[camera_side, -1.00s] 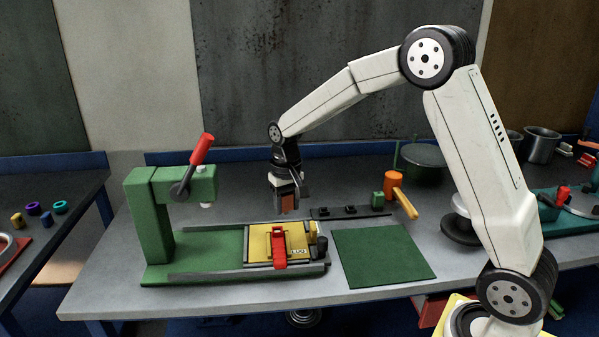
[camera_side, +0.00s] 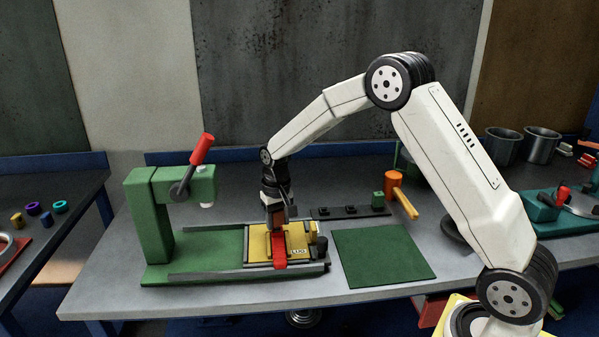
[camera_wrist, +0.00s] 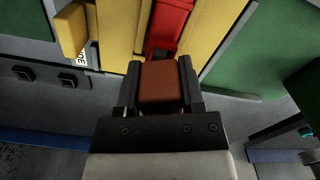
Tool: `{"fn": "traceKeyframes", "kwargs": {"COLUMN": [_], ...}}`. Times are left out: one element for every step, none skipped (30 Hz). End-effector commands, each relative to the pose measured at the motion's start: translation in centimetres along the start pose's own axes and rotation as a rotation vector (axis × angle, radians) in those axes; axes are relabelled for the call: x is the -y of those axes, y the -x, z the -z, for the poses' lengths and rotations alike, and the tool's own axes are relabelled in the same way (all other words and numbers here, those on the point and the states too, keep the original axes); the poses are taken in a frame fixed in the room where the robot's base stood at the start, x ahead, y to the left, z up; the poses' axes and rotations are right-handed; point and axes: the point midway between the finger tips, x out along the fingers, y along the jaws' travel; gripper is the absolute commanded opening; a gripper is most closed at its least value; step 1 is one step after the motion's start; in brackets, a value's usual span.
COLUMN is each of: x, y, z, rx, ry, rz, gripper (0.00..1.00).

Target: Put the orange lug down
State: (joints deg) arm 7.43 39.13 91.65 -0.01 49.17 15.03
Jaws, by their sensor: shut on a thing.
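My gripper (camera_side: 277,222) points down over the far part of the yellow fixture block (camera_side: 296,236), which is labelled LUG. In the wrist view my gripper (camera_wrist: 160,72) has its two dark fingers closed on the sides of the orange lug (camera_wrist: 160,84), a brownish-orange block. Just beyond the lug lies the red clamp piece (camera_wrist: 171,20) in the fixture's central channel; the red clamp also shows in the side view (camera_side: 279,252). I cannot tell whether the lug touches the fixture.
The green press (camera_side: 150,215) with a red-handled lever stands left of the fixture. A green mat (camera_side: 383,254) lies clear at the right. Behind are a dark strip with knobs (camera_side: 350,211) and an orange mallet (camera_side: 394,181).

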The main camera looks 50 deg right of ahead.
Motion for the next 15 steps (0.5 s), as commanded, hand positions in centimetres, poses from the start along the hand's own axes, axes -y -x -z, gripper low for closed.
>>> {"fn": "traceKeyframes", "kwargs": {"x": [-0.01, -0.01, 0.0, 0.0, 0.0, 0.0, 0.0, 0.0, 0.0, 0.0, -0.01, -0.01, -0.01, -0.01, -0.01], "y": [-0.51, -0.69, -0.83, -0.89, -0.92, -0.92, -0.91, -0.9, -0.9, -0.9, -0.9, -0.92, -0.97, -1.03, -1.12], "z": [-0.04, -0.03, -0.02, -0.01, -0.01, -0.01, -0.01, -0.01, -0.01, -0.02, -0.02, -0.02, -0.02, -0.03, -0.03], "rx": [0.002, 0.001, 0.0, -0.001, -0.001, -0.001, -0.001, -0.001, -0.001, -0.001, -0.001, -0.001, -0.001, 0.0, 0.0], "ry": [0.0, 0.0, 0.0, 0.0, 0.0, 0.0, 0.0, 0.0, 0.0, 0.0, 0.0, 0.0, 0.0, 0.0, 0.0], "rz": [0.0, 0.0, 0.0, 0.0, 0.0, 0.0, 0.0, 0.0, 0.0, 0.0, 0.0, 0.0, 0.0, 0.0, 0.0], "gripper": [0.0, 0.0, 0.0, 0.0, 0.0, 0.0, 0.0, 0.0, 0.0, 0.0, 0.0, 0.0, 0.0, 0.0, 0.0]}}
